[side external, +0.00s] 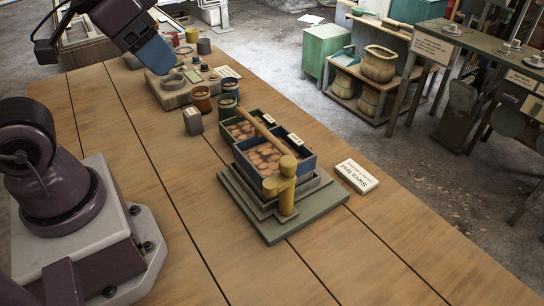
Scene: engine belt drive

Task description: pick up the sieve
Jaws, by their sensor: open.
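A square blue-framed tray (274,158), which looks like the sieve, holds brown lumps and sits on a stepped grey-green base (300,222). A similar green-framed tray (243,128) stands right behind it. My gripper (157,60) is at the top left, high above the table and well apart from the trays. Its jaws are open, with nothing seen between them; its fingertips are hard to make out.
A white card (357,176) reading "Sieve test" lies right of the base. Brown and green cups (202,99), a grey block (193,121) and a grey fixture (172,88) stand behind. The wooden table (380,265) is clear in front. Shelves stand beyond.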

